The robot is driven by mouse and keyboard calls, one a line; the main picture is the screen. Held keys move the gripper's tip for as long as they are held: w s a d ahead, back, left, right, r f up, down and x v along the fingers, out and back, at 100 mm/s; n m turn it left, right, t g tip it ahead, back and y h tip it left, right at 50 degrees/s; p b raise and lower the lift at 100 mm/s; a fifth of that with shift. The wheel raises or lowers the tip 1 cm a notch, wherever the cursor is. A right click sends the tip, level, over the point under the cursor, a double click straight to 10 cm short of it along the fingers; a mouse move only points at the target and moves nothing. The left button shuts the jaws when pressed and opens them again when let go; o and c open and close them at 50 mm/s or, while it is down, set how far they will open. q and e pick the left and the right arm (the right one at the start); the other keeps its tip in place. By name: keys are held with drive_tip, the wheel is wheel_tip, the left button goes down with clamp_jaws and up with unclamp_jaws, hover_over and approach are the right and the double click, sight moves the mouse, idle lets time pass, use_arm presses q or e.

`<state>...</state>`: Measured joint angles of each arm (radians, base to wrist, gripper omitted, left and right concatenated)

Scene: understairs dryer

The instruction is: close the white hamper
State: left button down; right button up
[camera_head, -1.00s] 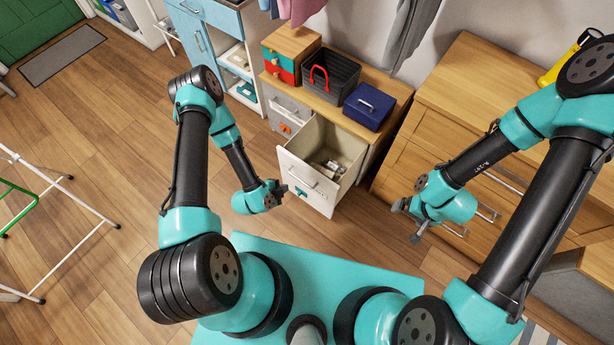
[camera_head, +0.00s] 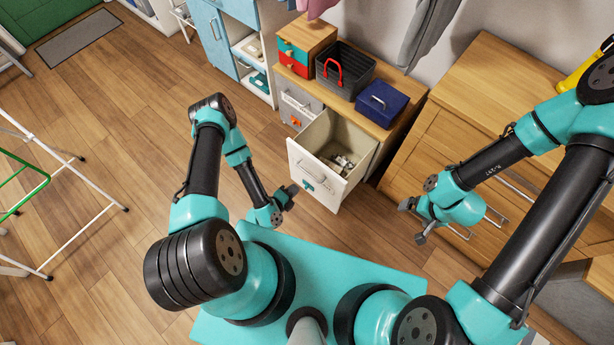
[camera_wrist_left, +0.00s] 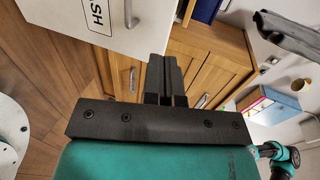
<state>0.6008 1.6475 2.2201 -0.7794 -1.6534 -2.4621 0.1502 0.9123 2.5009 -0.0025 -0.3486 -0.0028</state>
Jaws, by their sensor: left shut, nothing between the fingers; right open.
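The white hamper (camera_head: 312,180) is a pull-out bin standing open from the wooden cabinet, tilted out with light items (camera_head: 344,162) inside. My right gripper (camera_head: 412,220) is open and empty, to the right of the hamper.
A grey hamper front (camera_head: 298,104) sits shut beside the open one. A dark basket (camera_head: 345,72) and blue box (camera_head: 382,102) stand on the cabinet top. A wooden dresser (camera_head: 445,135) is at right. A drying rack (camera_head: 60,205) stands at left. Open floor lies between.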

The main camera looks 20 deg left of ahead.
sight(319, 167)
use_arm(q)
drive_tip(key=x, duration=1.3)
drive_tip(key=shift+w+r, duration=0.1)
drive_tip(key=shift+r, duration=0.3)
drive_tip(key=shift+w+d, duration=0.15)
drive_tip(key=shift+w, duration=0.25)
